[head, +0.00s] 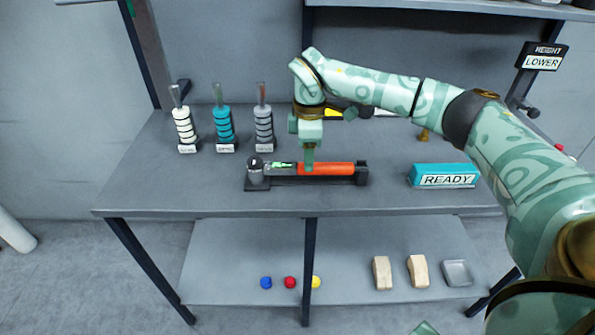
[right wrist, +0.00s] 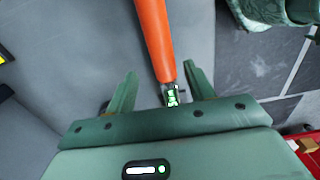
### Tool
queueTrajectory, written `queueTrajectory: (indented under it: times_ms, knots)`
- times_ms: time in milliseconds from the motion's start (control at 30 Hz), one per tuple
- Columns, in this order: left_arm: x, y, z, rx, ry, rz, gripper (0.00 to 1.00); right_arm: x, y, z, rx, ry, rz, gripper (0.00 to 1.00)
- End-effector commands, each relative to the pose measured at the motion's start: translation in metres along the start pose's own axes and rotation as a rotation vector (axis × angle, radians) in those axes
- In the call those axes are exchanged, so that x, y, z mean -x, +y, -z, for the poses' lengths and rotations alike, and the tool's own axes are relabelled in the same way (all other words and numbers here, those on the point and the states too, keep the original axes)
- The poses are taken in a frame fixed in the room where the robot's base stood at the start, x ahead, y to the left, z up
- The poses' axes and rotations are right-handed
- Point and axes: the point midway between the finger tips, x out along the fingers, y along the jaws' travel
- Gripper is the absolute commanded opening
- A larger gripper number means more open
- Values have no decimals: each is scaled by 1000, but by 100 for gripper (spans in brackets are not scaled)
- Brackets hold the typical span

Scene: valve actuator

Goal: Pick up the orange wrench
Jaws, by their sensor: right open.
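The orange wrench (head: 330,168) lies level in a dark holder (head: 318,181) on the grey table, near its front edge. It has a long orange handle, a small green-lit display left of the handle and a grey head at the left end. My right gripper (head: 308,160) points down at the wrench near where the handle meets the display. In the right wrist view, the open fingers (right wrist: 163,82) stand on either side of the orange handle (right wrist: 156,40) and display (right wrist: 172,95), with gaps showing. My left gripper is not in view.
Three posts with white (head: 185,127), teal (head: 223,124) and grey rings (head: 264,127) stand at the back left. A teal READY box (head: 443,176) sits to the right. A lower shelf (head: 230,256) holds small balls, blocks and a tray. The table's front left is clear.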

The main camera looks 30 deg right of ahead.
Motion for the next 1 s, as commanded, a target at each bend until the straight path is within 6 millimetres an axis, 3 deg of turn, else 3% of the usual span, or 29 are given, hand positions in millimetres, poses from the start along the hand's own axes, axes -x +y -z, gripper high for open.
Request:
queueTrajectory:
  times_ms: [333, 567, 767, 1000]
  knots:
    - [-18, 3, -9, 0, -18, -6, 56, -50, -5, 3, 1, -3, 3, 53]
    - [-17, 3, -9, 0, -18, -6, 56, -51, -5, 3, 0, 0, 0, 53]
    - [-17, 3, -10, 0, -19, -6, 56, -51, -5, 3, 1, 0, 0, 3]
    - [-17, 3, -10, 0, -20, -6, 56, -50, -5, 3, 0, 1, -1, 0]
